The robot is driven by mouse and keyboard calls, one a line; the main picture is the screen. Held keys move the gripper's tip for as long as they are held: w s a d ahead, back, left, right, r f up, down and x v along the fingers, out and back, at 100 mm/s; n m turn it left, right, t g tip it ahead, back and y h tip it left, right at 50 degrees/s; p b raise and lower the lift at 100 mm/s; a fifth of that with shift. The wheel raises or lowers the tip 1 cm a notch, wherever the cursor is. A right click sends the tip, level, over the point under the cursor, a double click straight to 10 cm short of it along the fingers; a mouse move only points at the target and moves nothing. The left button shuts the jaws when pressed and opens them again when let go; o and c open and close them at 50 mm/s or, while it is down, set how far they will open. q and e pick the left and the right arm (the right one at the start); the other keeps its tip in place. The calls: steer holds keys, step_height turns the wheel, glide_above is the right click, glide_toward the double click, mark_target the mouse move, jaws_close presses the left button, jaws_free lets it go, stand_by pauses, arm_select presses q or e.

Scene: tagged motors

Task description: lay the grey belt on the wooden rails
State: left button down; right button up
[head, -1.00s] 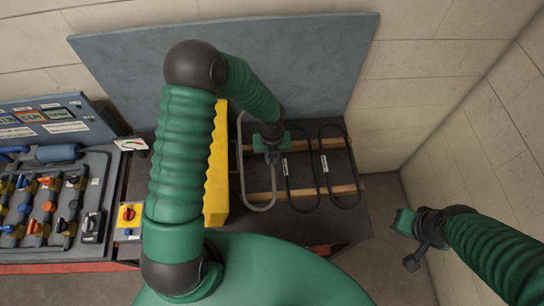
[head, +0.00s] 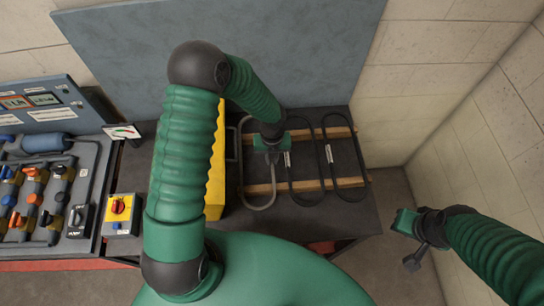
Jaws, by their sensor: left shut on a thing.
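The grey belt (head: 241,178) is a long loop at the left end of the two wooden rails, the far rail (head: 342,132) and the near rail (head: 349,182). My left gripper (head: 271,155) is over the belt's right side and shut on it. The belt overlaps the left part of the rails in the picture; I cannot tell whether it touches them. The gripper and wrist hide part of its right side. My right gripper (head: 404,222) is off to the right beyond the bench; its finger opening is not clear.
Two black belts, one in the middle (head: 318,170) and one at the right (head: 366,178), lie across the rails. A switch box (head: 122,214) and a motor panel (head: 88,170) are further left. A grey-blue board (head: 310,60) stands behind.

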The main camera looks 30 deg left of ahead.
arm_select(q)
steer(key=shift+f, duration=0.1)
steer(key=c, duration=1.4)
jaws_free()
steer(key=shift+d, duration=0.1)
step_height(320, 180, up, 17)
steer(key=p, duration=0.1)
steer(key=s+n+t, duration=0.1)
steer(key=s+n, duration=0.2)
steer(key=n, duration=0.7)
steer(key=s+d+n, duration=0.1)
steer(key=s+n, duration=0.3)
steer(key=n, duration=0.6)
steer(key=s+n+t, duration=0.1)
steer(key=s+n, duration=0.3)
steer(key=n, duration=0.5)
steer(key=shift+s+d+r+n+t+b, duration=0.1)
steer(key=shift+d+r+n+t+b, duration=0.1)
steer(key=shift+d+n+t+b, duration=0.15)
